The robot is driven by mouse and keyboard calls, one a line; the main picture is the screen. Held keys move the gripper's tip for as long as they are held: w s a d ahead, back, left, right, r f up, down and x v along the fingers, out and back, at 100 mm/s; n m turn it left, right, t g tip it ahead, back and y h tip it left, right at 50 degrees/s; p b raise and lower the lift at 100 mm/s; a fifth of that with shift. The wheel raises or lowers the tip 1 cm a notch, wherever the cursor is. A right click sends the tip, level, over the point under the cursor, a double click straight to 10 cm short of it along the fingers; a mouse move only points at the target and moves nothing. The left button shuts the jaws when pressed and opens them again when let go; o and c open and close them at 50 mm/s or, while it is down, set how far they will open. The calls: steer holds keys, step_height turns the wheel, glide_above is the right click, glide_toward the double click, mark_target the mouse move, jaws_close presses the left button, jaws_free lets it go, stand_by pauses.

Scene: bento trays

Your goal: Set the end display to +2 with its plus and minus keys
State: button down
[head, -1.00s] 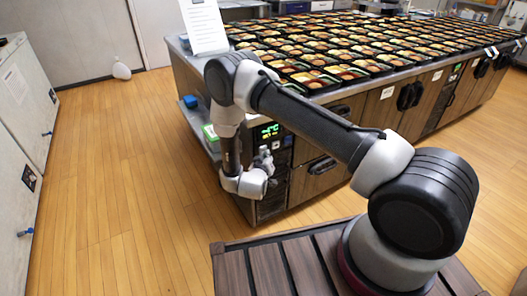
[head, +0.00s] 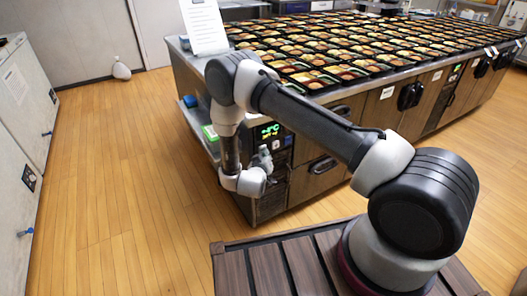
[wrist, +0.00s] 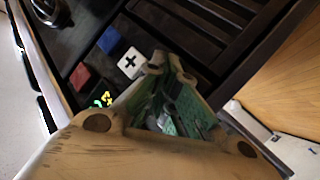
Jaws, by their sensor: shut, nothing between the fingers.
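The end display (head: 270,131) is lit green and yellow on the dark end panel of the counter. Its top line seems to begin with a minus sign, but its digits are too small to read surely. In the wrist view part of the display (wrist: 102,99) shows at an angle, unreadable. The white plus key (wrist: 131,63) is just left of my gripper's fingertips. My gripper (wrist: 158,66) is shut and empty, its tips close to the panel beside this key; contact cannot be told.
A blue square (wrist: 108,40) and a red square (wrist: 81,76) sit on the panel near the plus key. The counter (head: 188,64) carries many bento trays, with a paper sign (head: 204,25) at its left end.

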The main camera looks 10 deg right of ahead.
stand_by(0.4)
steer(key=shift+s+d, duration=0.25)
steer(key=shift+s, duration=0.55)
steer(key=shift+s+d, duration=0.25)
steer(key=shift+s, duration=0.55)
steer(key=shift+s+d, duration=0.25)
steer(key=shift+s, duration=0.55)
steer(key=shift+s+d, duration=0.25)
steer(key=shift+s, duration=0.55)
